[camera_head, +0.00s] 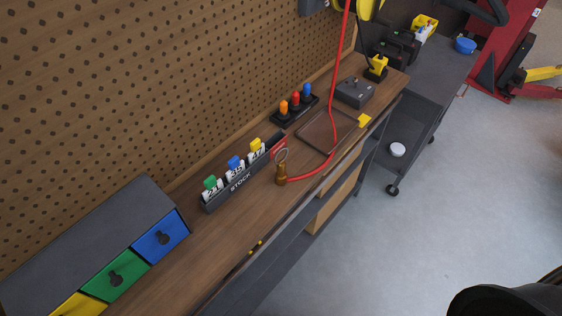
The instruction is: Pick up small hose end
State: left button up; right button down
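A red hose (331,110) hangs from the yellow reel at the top and curves down onto the wooden workbench. Its small brass hose end (282,173) is at the bench's middle, near the front edge, with a metal ring at its top. The hose end is in front of the right end of the STOCK rack. Neither gripper is in view; nothing touches the hose end. A dark rounded shape at the bottom right corner may be part of my own body.
The STOCK rack (242,181) holds several coloured tags. A drawer cabinet (90,236) stands at left. A thin-framed tray (304,131), a bottle stand (292,112) and a grey box (355,92) are farther back. A grey cart (440,66) stands beyond. Floor in front is clear.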

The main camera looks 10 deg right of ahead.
aim_at(281, 174)
jog(key=l+u, duration=0.25)
jog(key=u, duration=0.2)
jog(key=l+u, duration=0.25)
jog(key=u, duration=0.15)
jog(key=l+u, duration=0.1)
jog(key=l, duration=0.3)
jog(key=k+l+u, duration=0.15)
jog(key=l, duration=0.25)
jog(key=l+u, duration=0.1)
jog(key=l, duration=0.3)
jog(key=k+l+u, duration=0.1)
jog(key=l, duration=0.25)
jog(key=k+l, duration=0.15)
jog(key=l, duration=0.2)
jog(key=k+l, duration=0.1)
jog(key=l, duration=0.3)
